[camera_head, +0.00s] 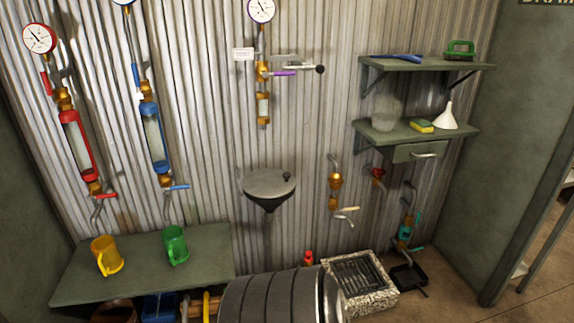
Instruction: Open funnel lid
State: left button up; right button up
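The funnel (269,203) is a dark cone on a pipe against the corrugated wall, in the middle of the head view. Its grey round lid (268,183) lies flat over the top, closed. A small dark knob (288,176) stands at the lid's right side. Neither of my grippers shows in this view.
A green table (150,283) with an orange mug (106,255) and a green mug (175,246) stands at the lower left. A ribbed grey barrel (275,302) is in front below the funnel. Wall shelves (425,63) hang at the right. A stone-edged drain box (380,297) sits on the floor.

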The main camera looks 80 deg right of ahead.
aim_at(264, 183)
jog(key=z, duration=2.4)
